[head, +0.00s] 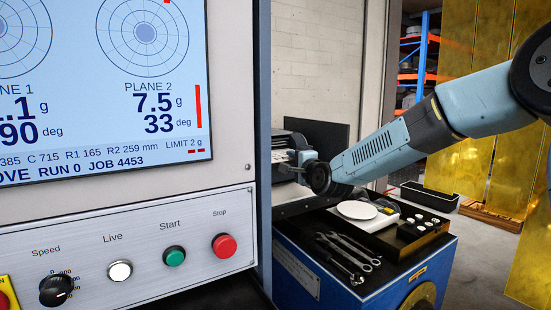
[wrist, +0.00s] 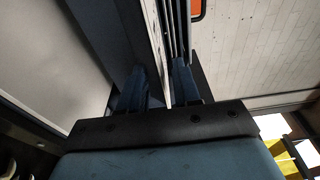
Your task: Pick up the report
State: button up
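My gripper (head: 288,165) reaches left from the arm to a dark printer-like machine (head: 291,141) beside the cabinet. In the wrist view, the two dark blue fingers of my gripper (wrist: 160,90) stand apart. A thin pale strip (wrist: 159,55) runs between them; it may be the report seen edge-on, but I cannot tell for sure. Gaps seem to show beside the strip, so the fingers do not look closed on it. In the head view, the cabinet edge and my wrist hide much of this spot, and no report can be made out clearly.
The balancing machine's cabinet (head: 150,205) with screen and buttons fills the left. A blue tool cart (head: 385,285) holds wrenches (head: 348,252), a white disc (head: 357,210) and a tray of small weights (head: 425,223). Yellow translucent curtains (head: 475,90) hang at the right.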

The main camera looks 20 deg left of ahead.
grip_shut()
dwell(0.3)
jog(key=shift+r, duration=0.1)
